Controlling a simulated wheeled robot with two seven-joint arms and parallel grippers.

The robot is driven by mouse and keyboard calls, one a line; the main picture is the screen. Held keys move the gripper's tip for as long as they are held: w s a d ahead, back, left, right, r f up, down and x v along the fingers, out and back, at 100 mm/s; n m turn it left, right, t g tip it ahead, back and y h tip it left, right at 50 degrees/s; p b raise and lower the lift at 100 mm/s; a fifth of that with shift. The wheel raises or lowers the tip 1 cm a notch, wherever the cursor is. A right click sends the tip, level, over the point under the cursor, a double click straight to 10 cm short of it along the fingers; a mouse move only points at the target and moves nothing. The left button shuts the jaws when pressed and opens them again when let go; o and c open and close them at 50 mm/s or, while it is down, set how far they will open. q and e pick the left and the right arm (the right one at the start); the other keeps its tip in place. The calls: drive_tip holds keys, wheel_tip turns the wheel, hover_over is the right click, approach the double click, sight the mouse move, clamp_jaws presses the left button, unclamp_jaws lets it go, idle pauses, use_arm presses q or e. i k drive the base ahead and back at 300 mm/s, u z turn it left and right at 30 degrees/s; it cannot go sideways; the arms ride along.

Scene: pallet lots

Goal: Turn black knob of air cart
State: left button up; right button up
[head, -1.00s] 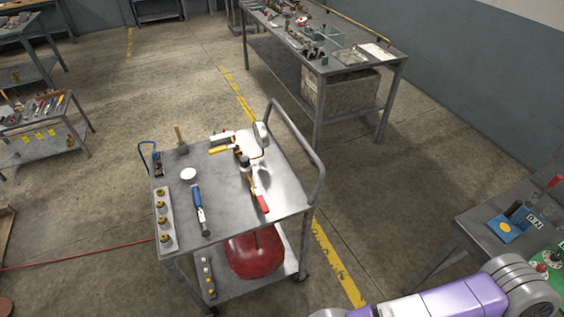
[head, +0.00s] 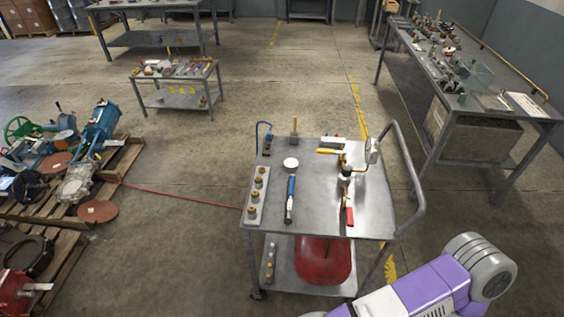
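The air cart (head: 388,221) is a grey metal trolley in the middle of the head view, with a tube handle on its right side. On its top, at the right, stands a small brass and dark fitting (head: 346,174) beside a grey-white upright part (head: 372,150). A dark spot on this fitting may be the black knob, but it is too small to tell. A red tank (head: 323,260) sits on the lower shelf. Neither of my grippers is in view; only a purple and grey part of my arm shows at the bottom right.
A blue-handled tool (head: 290,200), a white disc (head: 291,164) and a strip of brass fittings (head: 256,195) lie on the cart top. A red hose (head: 180,196) crosses the floor to a loaded pallet (head: 118,160) at left. A long bench (head: 395,85) stands at right. Floor behind the cart is clear.

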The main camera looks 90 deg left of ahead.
sight(347, 170)
drive_tip(key=u, duration=2.15)
